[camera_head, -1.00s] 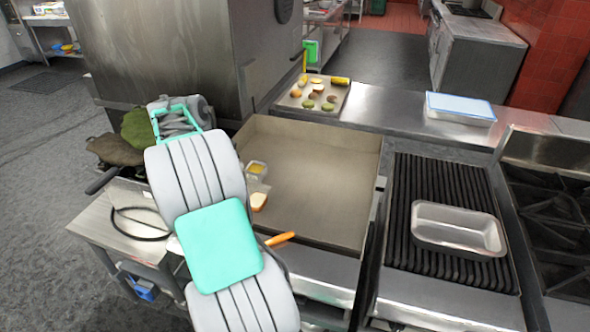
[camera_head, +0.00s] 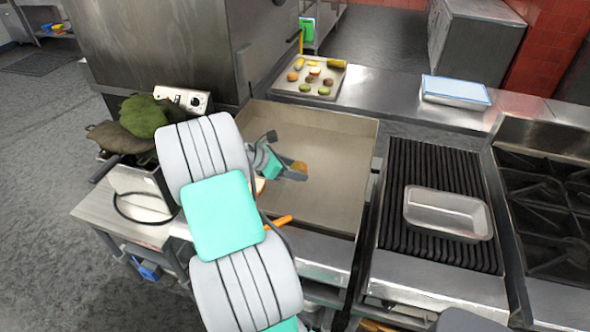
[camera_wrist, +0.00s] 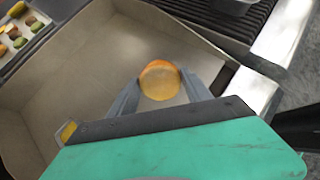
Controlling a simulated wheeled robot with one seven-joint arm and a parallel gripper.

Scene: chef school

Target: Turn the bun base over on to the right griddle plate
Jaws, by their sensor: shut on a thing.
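The bun base (camera_wrist: 159,80), round with a pale yellow face and an orange-brown edge, sits between the two fingers of my gripper (camera_wrist: 161,88) in the wrist view. My gripper is shut on it. In the head view, my gripper (camera_head: 296,174) holds the bun base (camera_head: 300,166) over the flat, high-walled griddle (camera_head: 338,190). I cannot tell how far above the surface it is. The ribbed griddle plate (camera_head: 436,170) stands to the right and also shows at the top of the wrist view (camera_wrist: 190,12).
A metal pan (camera_head: 447,213) rests on the ribbed plate. A pale bread piece (camera_head: 260,186) is partly hidden by my arm. An orange handle (camera_head: 278,222) is at the griddle's front. A food tray (camera_head: 310,80) lies behind. The flat griddle's right half is clear.

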